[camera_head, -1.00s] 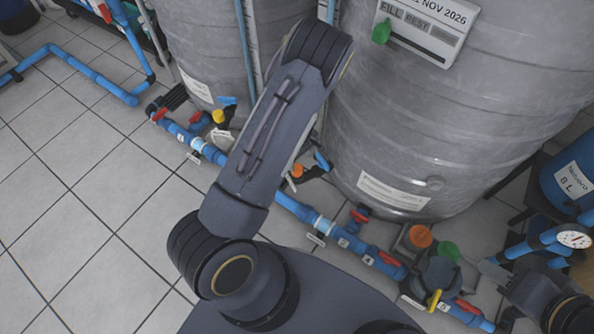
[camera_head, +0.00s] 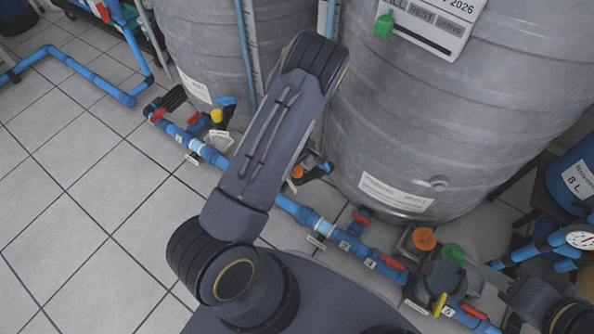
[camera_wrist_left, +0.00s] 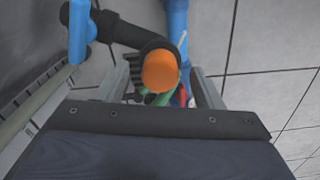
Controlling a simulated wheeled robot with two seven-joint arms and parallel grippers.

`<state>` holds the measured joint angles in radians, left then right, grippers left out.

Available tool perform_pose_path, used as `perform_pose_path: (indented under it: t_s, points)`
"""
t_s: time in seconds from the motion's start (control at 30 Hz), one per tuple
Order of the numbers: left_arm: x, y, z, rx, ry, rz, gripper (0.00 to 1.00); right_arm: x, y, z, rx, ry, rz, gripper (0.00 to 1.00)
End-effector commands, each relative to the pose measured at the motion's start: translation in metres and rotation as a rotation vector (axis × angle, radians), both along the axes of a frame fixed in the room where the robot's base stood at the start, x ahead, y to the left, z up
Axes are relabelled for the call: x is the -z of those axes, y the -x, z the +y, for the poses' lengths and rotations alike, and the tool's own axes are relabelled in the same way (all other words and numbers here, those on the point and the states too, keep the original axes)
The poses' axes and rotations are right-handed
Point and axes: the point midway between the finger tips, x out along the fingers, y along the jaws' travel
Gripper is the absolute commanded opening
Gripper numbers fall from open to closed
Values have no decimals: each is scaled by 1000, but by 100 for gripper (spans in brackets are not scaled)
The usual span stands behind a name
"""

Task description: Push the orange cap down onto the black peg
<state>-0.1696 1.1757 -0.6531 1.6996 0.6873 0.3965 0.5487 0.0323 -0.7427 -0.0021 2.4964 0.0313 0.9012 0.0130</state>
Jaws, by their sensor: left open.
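An orange cap (camera_wrist_left: 160,71) sits at the end of a black pipe fitting in the left wrist view. In the head view this cap (camera_head: 297,172) shows small beside my left forearm. Only a dark rim shows under the cap, so I cannot tell how far it is seated on the black peg. My left gripper (camera_wrist_left: 162,80) is open, with one grey finger on each side of the cap and a gap to both. My own arm hides most of this gripper in the head view. My right gripper (camera_head: 490,274) is at the lower right, its finger opening unclear.
A blue pipe line (camera_head: 350,246) with red valve handles runs along the floor below a large grey tank (camera_head: 440,120). Another orange cap (camera_head: 424,239) and a green cap (camera_head: 452,253) are near my right gripper. Free tiled floor (camera_head: 70,230) lies to the left.

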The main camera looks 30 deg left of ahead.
Motion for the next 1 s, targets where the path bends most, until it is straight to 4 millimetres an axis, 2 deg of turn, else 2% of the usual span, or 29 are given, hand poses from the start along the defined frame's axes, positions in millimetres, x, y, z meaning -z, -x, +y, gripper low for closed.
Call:
perform_pose_path:
  t_s: [0.07,0.4,0.43,0.77,0.87,1.0]
  points:
    - [0,0,0,0,0,0,61,0,0,0,0,0,0,36]
    - [0,0,0,0,0,0,17,0,0,0,0,0,0,36]
    - [0,0,0,0,0,0,15,0,0,0,0,0,0,36]
    - [-6,0,0,0,0,0,15,-3,0,0,0,0,0,36]
    - [-15,0,0,0,-1,-1,15,-7,0,0,0,0,0,36]
    - [-39,1,0,0,0,-1,15,-18,0,0,0,0,0,36]
